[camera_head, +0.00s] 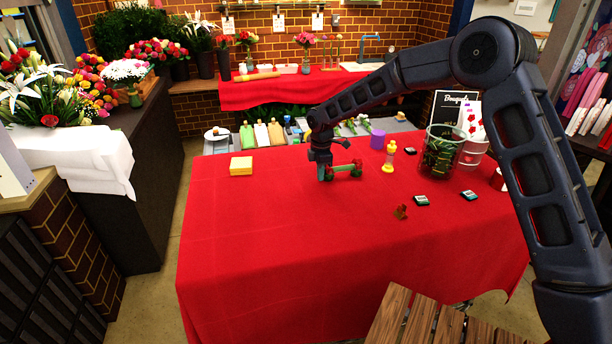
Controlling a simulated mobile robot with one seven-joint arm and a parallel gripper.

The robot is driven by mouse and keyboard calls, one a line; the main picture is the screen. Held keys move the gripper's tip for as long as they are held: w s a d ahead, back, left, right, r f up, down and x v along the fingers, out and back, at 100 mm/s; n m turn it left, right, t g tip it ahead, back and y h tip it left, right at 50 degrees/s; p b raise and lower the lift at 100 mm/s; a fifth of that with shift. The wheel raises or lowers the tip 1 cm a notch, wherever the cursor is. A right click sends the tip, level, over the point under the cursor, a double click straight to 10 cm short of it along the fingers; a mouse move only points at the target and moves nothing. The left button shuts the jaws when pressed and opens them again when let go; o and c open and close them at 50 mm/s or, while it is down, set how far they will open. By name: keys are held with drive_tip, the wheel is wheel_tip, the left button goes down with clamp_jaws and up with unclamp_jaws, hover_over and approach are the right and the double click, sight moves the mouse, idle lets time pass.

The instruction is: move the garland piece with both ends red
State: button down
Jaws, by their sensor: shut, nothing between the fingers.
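A small red and green piece (345,169) lies on the red-covered table, right beside my gripper (325,177). It looks like a short bar with knobby ends; the colour of each end is too small to tell, and its left part is partly hidden by the gripper. My gripper points down at the table, shut with nothing held. I cannot tell whether it touches the piece. A clear glass container (440,152) on the right holds green and dark pieces with touches of red.
The table (260,240) is clear at front and left. A slatted wooden seat (430,322) is in front.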

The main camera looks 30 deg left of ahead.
sight(330, 169)
drive_tip(key=shift+w+d, duration=1.25)
drive_tip(key=shift+d, duration=0.05)
drive_tip(key=shift+a, duration=0.1)
drive_tip(key=s+a, duration=0.3)
drive_tip(key=shift+r, duration=0.3)
wheel_tip(330, 169, up, 10)
drive_tip(key=shift+d+f, duration=0.2)
